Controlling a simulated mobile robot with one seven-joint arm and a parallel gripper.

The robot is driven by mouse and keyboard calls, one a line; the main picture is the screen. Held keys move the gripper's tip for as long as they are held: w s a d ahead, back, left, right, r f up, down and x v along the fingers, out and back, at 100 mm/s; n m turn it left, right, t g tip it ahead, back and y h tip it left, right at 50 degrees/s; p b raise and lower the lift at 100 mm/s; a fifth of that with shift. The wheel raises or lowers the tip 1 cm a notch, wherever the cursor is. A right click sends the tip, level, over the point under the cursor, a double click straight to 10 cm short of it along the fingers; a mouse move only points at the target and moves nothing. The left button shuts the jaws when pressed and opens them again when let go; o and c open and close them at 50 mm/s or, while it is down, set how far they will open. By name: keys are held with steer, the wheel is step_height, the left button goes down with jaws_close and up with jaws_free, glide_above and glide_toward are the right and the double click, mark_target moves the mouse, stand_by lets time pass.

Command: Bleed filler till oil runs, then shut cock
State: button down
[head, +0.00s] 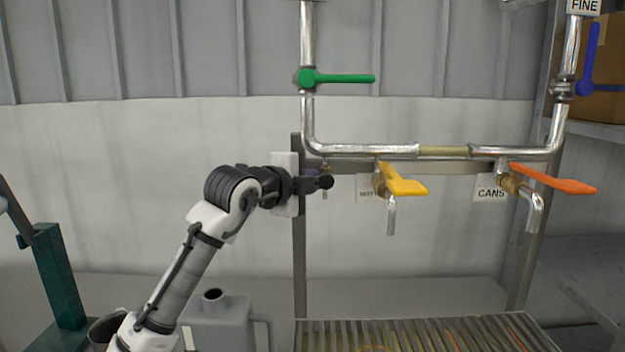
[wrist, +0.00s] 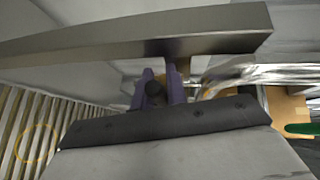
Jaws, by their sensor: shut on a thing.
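My gripper (head: 320,182) is shut at a small brass fitting (head: 325,168) under the left end of the horizontal pipe (head: 370,151). In the wrist view, the purple fingers (wrist: 160,88) close in front of the fitting, which is mostly hidden. A short tip shows below the gripper; I see no oil stream there. The pipe has a yellowish sight section (head: 443,152). A yellow-handled cock (head: 403,183) and an orange-handled cock (head: 552,179) by the CANS label (head: 491,194) have down-turned spouts, with no flow visible.
A green lever (head: 343,78) lies across the left vertical pipe. A blue lever (head: 588,62) points up beside the right pipe under the FINE label (head: 584,6). A slatted grating (head: 420,335) lies below the spouts. A grey can (head: 222,322) stands behind my arm.

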steer(key=c, duration=1.4)
jaws_free()
steer(key=b+v, duration=0.4)
steer(key=v, duration=0.9)
steer(key=shift+s+a, duration=0.25)
steer(key=shift+s, duration=0.05)
steer(key=shift+s+r, duration=0.1)
steer(key=shift+s, duration=0.05)
steer(key=s+r, duration=0.2)
steer(key=s, duration=0.3)
steer(key=shift+s, duration=0.35)
steer(key=shift+a+f, duration=0.1)
steer(key=shift+a, duration=0.05)
